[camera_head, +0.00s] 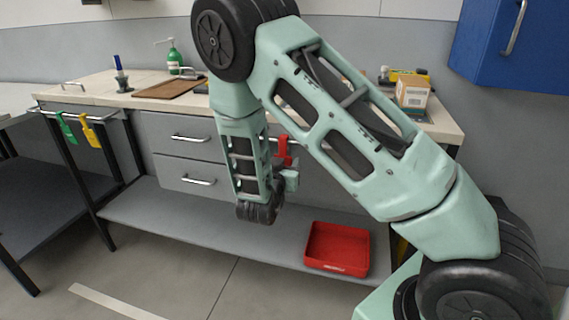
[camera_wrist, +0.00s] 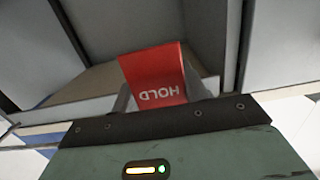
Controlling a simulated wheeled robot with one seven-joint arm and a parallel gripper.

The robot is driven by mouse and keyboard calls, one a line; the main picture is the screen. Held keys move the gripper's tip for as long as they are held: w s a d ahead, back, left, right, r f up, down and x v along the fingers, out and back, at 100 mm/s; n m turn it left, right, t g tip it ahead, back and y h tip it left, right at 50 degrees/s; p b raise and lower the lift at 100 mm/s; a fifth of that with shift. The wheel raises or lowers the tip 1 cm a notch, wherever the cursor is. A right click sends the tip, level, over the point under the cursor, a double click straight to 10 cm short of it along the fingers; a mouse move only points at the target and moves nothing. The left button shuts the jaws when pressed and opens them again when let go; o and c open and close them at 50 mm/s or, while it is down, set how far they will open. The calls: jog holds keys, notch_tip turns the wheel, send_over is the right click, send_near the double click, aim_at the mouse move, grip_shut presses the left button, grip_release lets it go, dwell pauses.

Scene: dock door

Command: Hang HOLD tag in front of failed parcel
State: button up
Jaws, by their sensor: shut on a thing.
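The red HOLD tag (camera_wrist: 152,68) is between my gripper's fingers (camera_wrist: 160,92) in the wrist view, its lettering upside down. In the head view the tag (camera_head: 284,148) shows as a small red piece at the bench's front edge, partly hidden by my arm. My gripper (camera_head: 289,172) is shut on it, in front of the bench. Whether the tag touches the rail there cannot be told. A cardboard parcel (camera_head: 412,92) with a label stands on the bench at the right, behind my arm. Whether it is the failed one is not shown.
A green tag (camera_head: 66,128) and a yellow tag (camera_head: 89,132) hang from the front rail at the left. A red tray (camera_head: 338,248) sits on the lower shelf. A green bottle (camera_head: 174,58) and brown board (camera_head: 168,88) are on the bench (camera_head: 100,92). A blue cabinet (camera_head: 490,60) is upper right.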

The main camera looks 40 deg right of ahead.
jog(key=o, duration=1.2)
jog(key=shift+a, duration=0.15)
jog(key=v, duration=1.7)
jog(key=shift+s, duration=0.15)
